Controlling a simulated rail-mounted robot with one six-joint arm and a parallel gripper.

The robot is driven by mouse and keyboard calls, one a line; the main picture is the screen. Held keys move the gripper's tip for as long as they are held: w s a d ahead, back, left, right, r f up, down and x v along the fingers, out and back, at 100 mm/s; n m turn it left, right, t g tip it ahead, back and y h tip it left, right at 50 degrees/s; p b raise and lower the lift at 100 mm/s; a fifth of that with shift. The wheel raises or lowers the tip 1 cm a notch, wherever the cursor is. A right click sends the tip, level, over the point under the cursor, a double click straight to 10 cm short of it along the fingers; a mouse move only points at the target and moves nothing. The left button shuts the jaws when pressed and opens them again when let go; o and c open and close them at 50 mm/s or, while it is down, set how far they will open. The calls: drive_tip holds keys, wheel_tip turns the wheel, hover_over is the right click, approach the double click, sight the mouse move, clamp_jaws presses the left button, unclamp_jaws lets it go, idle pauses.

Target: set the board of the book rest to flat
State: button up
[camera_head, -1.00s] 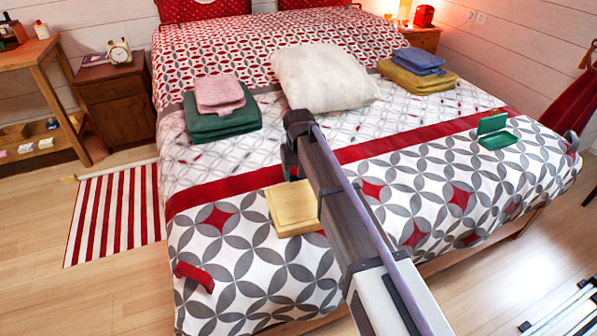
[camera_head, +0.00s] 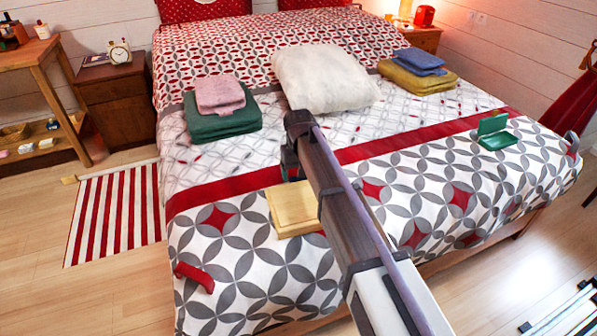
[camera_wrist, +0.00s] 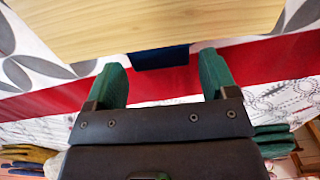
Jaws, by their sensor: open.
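The book rest's pale wooden board (camera_head: 293,208) is on the bed near its front left, partly hidden behind my arm. In the wrist view the board (camera_wrist: 150,25) fills the top of the picture, close in front of my gripper (camera_wrist: 160,64). The two green fingers are apart with nothing clamped between them. A dark blue part (camera_wrist: 161,57) shows under the board's near edge, in line with the gap between the fingers. I cannot tell the board's exact tilt. In the head view my gripper (camera_head: 290,168) is mostly hidden by the arm.
A white pillow (camera_head: 322,78), pink and green folded cloths (camera_head: 222,122) and blue and yellow folded cloths (camera_head: 418,80) lie farther back on the bed. A small open green case (camera_head: 496,138) is at the right. A red strip (camera_head: 194,276) lies at the front left.

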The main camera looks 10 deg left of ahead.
drive_tip(key=shift+o, duration=0.8)
drive_tip(key=shift+r, duration=0.1)
wheel_tip(320, 180, up, 11)
drive_tip(key=p, duration=1)
drive_tip(key=shift+f+p, duration=0.2)
drive_tip(key=shift+p, duration=0.2)
